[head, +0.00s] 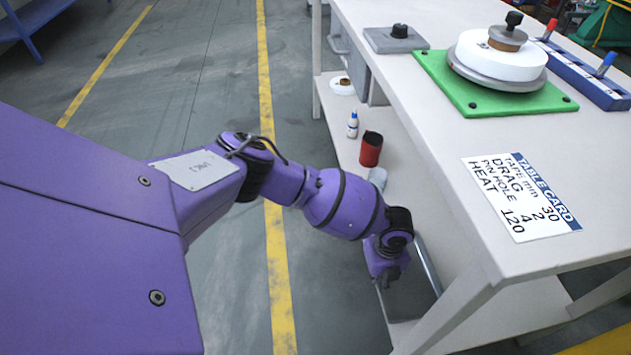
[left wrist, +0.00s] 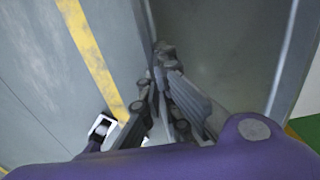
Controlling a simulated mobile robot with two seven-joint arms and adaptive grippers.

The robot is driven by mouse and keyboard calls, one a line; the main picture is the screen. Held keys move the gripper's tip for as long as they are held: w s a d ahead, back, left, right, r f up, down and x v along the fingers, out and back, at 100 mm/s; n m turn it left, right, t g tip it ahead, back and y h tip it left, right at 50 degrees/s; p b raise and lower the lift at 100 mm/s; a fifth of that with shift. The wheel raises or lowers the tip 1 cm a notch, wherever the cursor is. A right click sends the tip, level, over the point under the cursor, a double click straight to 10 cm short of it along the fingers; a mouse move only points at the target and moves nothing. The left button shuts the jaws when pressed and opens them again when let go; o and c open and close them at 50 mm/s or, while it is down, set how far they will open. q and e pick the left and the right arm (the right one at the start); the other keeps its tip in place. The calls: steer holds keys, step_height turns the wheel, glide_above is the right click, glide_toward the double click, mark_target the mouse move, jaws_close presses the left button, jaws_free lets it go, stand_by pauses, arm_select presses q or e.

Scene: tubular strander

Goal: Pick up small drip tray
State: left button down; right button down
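The small drip tray is a shallow dark grey tray (head: 413,300) with a pale rim on its right side. It lies at the near end of the table's lower shelf, and its floor fills the upper middle of the left wrist view (left wrist: 225,45). My left gripper (head: 388,281) points down at the tray's left edge. In the left wrist view its fingers (left wrist: 163,70) come close together at the left rim and appear closed on it. Their tips partly hide the contact. My right gripper is in neither view.
The white table (head: 425,160) overhangs the shelf (head: 345,113), and its front leg (head: 450,318) stands right of the tray. A red cup (head: 371,150), a small bottle (head: 352,125) and a grey item (head: 377,179) stand farther back on the shelf. Open floor lies left.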

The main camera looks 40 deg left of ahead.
arm_select(q)
step_height(320, 180, up, 5)
steer(key=shift+f+p, duration=0.1)
steer(key=shift+p, duration=0.55)
steer(key=s+a+p, duration=0.7)
steer(key=s, duration=0.2)
steer(key=shift+s+a, duration=0.2)
steer(key=shift+r, duration=0.25)
